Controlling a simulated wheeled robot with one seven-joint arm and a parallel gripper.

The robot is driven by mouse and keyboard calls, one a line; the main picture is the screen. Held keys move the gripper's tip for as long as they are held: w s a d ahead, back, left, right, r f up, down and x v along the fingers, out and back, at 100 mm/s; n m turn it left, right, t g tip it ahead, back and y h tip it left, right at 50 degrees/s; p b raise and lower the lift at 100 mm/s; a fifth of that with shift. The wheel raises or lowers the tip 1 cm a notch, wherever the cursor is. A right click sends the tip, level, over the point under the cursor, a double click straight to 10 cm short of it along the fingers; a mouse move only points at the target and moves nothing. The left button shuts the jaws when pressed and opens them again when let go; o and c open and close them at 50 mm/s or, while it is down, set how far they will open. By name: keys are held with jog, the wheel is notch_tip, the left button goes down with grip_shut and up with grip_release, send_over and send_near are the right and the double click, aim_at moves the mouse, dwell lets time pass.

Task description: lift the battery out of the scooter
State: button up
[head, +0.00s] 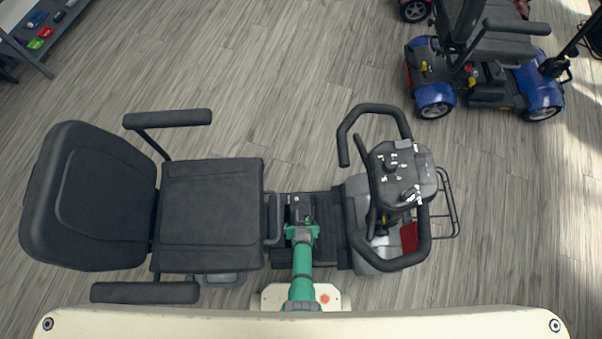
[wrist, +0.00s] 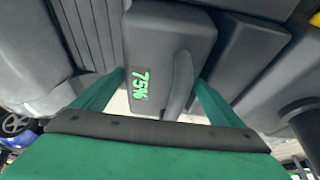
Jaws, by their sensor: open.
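The scooter stands across the middle of the head view, with its black seat (head: 210,212) at left and its tiller (head: 400,165) at right. My green gripper (head: 302,228) reaches down at the floorboard between them, beside the seat's front edge. In the wrist view, a dark grey box, the battery (wrist: 160,40), shows a green "75%" and a raised curved bar, which looks like its handle (wrist: 180,85). My gripper's two green fingers (wrist: 158,85) are apart, one on each side of the battery's near part. I cannot tell if they touch it.
A blue scooter (head: 437,97) stands at the upper right, with a red one partly seen behind it. A shelf with small coloured items (head: 40,38) is at the upper left. The wooden floor (head: 290,80) behind the scooter is clear.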

jog(key=shift+w+f, duration=0.15)
jog(key=shift+f, duration=0.1)
jog(key=shift+c, duration=0.5)
jog(key=c, duration=1.5)
jog(key=shift+w+r, duration=0.1)
jog(key=shift+w, duration=0.05)
jog(key=shift+c, duration=1.2)
jog(key=shift+r, duration=0.1)
